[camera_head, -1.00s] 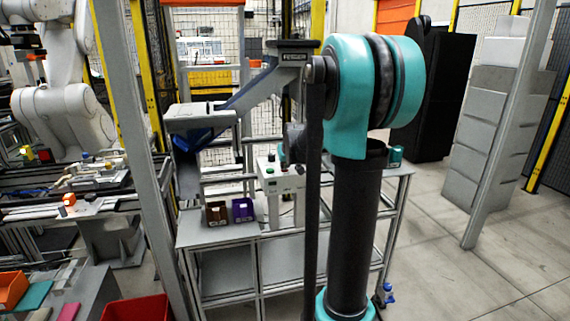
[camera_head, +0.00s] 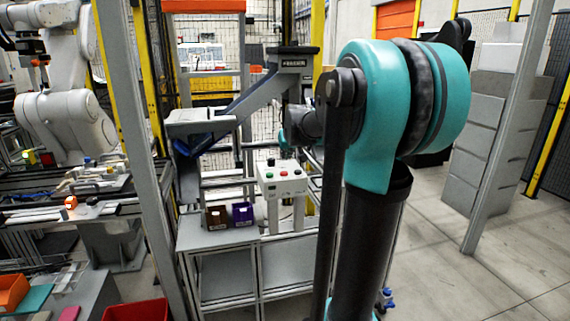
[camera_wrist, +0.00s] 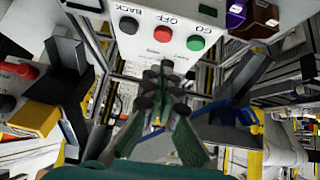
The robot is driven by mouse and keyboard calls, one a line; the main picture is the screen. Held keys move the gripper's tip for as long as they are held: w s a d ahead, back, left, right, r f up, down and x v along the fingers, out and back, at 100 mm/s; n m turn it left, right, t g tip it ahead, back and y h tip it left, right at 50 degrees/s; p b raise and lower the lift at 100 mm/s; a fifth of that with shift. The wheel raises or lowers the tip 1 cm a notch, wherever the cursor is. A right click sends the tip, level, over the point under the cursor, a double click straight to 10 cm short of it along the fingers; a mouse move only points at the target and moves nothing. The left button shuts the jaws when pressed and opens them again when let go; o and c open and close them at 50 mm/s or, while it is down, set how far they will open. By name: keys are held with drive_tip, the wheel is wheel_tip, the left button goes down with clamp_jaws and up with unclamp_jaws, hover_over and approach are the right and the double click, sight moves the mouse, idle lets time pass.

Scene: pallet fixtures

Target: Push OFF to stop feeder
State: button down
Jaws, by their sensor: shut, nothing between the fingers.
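The white control box (camera_head: 284,183) stands on the grey frame table in the head view. It also fills the top of the wrist view (camera_wrist: 150,50), its labels upside down. There it carries a black BACK button (camera_wrist: 128,25), a red OFF button (camera_wrist: 164,34) and a green GO button (camera_wrist: 195,42). My gripper (camera_wrist: 163,72) is shut and empty. In the wrist picture its fingertips appear just below the OFF button; I cannot tell the gap, and no contact is clear. In the head view the fingertips cannot be made out.
A brown bin (camera_head: 216,217) and a purple bin (camera_head: 243,212) stand left of the box on the table. A grey chute (camera_head: 205,120) rises behind them. An upright grey post (camera_head: 135,150) stands to the left. Open floor (camera_head: 460,285) lies to the right.

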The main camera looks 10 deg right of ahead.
drive_tip(key=v, duration=0.4)
drive_tip(key=shift+s+r, duration=0.25)
drive_tip(key=shift+r, duration=0.05)
drive_tip(key=s+a+f+g, duration=0.2)
drive_tip(key=s+f, duration=1.2)
drive_tip(key=s, duration=0.1)
drive_tip(key=s+a+f+g, duration=0.2)
drive_tip(key=s+a+f, duration=0.1)
drive_tip(key=s+f, duration=1.1)
drive_tip(key=shift+s+a+g, duration=0.3)
drive_tip(key=shift+s+a, duration=0.05)
drive_tip(key=shift+s, duration=0.5)
